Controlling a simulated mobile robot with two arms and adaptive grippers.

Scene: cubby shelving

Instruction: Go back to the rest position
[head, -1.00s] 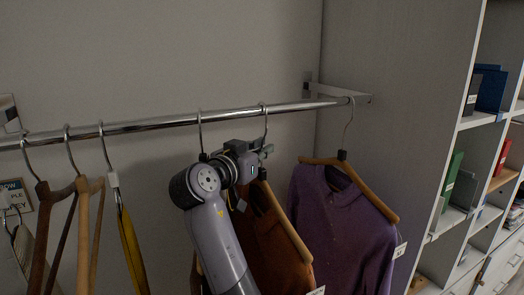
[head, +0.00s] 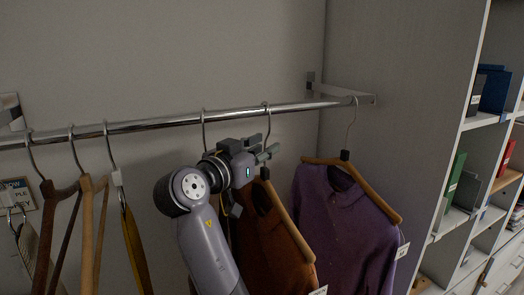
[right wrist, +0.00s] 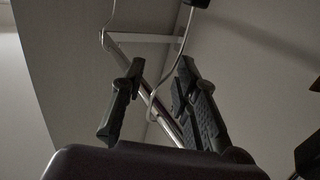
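My right gripper (head: 268,148) is just below the chrome rail, beside the hook of the hanger that bears the orange-brown garment (head: 262,243). In the right wrist view the two dark fingers (right wrist: 161,68) stand apart, with the rail and a curved hook seen beyond the gap. I see nothing clamped between them. My right arm's grey forearm (head: 208,248) rises from below and covers part of the clothes. My left gripper is out of view.
The chrome rail (head: 160,122) crosses the view. A purple garment (head: 340,225) hangs at right. Wooden hangers (head: 88,225) and a yellow strap (head: 134,250) hang at left. Cubby shelving (head: 470,190) stands beyond the side panel (head: 395,110).

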